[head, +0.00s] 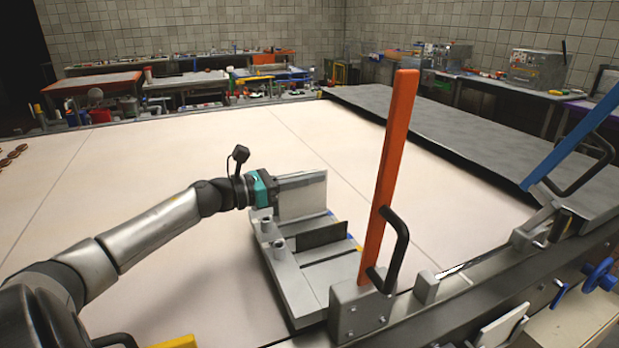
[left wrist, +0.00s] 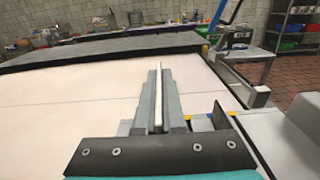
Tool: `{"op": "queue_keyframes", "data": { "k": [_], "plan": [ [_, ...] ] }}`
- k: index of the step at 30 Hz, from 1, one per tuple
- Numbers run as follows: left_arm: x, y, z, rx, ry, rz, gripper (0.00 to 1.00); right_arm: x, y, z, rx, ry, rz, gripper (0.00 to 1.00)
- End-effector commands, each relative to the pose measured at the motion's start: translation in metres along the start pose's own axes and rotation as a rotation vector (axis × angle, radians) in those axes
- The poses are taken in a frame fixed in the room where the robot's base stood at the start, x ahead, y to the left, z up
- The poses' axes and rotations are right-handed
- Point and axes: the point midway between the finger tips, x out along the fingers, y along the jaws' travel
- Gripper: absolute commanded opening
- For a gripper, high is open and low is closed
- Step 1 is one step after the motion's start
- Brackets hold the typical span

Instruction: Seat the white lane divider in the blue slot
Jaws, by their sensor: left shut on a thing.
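The white lane divider (head: 302,195) is an upright pale panel at the far end of the grey slotted fixture (head: 300,285). My left gripper (head: 272,188), with a teal body, is shut on its left end. In the left wrist view the divider (left wrist: 158,92) is a thin white edge between the grey fingers of my left gripper (left wrist: 158,108). Small blue and yellow marks show along the fixture's right edge; a blue mark (head: 329,212) is near the divider's lower right corner. I cannot tell whether the divider's lower edge is in a slot. My right gripper is out of view.
A dark divider (head: 322,236) stands upright in the fixture, nearer than the white one. An orange upright bar (head: 388,170) with a black handle rises at the right. A blue bar (head: 578,135) stands farther right.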

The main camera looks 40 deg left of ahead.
Motion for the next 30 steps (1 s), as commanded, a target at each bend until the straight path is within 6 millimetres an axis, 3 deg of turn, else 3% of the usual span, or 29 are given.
{"op": "queue_keyframes", "data": {
  "k": [30],
  "plan": [
    [0.0000,0.0000,-0.0051,0.000,0.000,0.000,0.00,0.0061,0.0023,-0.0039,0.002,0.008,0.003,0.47]
  ]
}}
